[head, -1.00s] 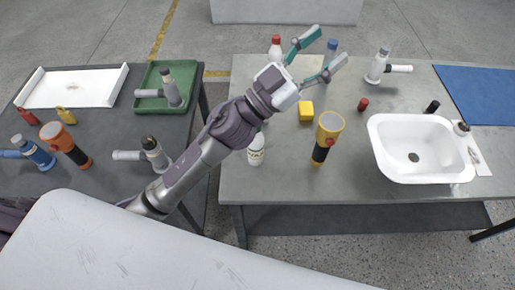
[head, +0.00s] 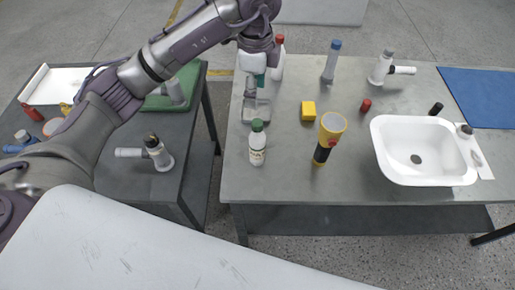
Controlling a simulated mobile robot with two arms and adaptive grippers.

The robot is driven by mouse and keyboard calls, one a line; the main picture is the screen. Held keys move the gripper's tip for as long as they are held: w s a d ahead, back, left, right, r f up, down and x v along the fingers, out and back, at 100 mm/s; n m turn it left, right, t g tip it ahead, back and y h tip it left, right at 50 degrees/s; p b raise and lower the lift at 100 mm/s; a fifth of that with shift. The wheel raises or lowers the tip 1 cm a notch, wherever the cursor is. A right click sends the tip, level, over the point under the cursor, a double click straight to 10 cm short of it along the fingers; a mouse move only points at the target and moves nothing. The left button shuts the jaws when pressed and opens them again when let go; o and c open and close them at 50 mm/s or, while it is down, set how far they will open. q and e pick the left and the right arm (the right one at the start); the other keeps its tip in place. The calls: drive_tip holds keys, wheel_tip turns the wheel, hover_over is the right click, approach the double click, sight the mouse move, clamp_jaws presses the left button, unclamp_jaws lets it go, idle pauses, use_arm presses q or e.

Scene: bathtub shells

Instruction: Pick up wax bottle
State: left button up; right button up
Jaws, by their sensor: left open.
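A white bottle with a green cap (head: 257,148) stands upright near the left front of the right-hand grey table. It has a printed label, too small to read surely; I take it as the wax bottle. My left gripper (head: 257,103) hangs down just behind the bottle, beyond its cap, with its fingers apart and nothing seen between them. A gap or contact between fingers and cap cannot be told. My right gripper is not in view.
A red-capped white bottle (head: 278,66) stands close behind my gripper, and a blue-capped bottle (head: 331,65) farther right. The table front is clear.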

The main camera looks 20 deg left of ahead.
sight(258, 122)
use_arm(q)
wheel_tip(258, 122, down, 7)
drive_tip(key=shift+p, duration=0.6)
drive_tip(key=shift+d+f+p, duration=0.15)
drive_tip(key=shift+f+p, duration=0.3)
drive_tip(key=shift+f, duration=0.1)
wheel_tip(258, 122, down, 4)
drive_tip(key=shift+d+r+p, duration=0.1)
drive_tip(key=shift+r+p, duration=0.05)
drive_tip(key=shift+p, duration=0.65)
drive_tip(key=shift+w+f, duration=0.1)
drive_tip(key=shift+f, duration=0.3)
clamp_jaws()
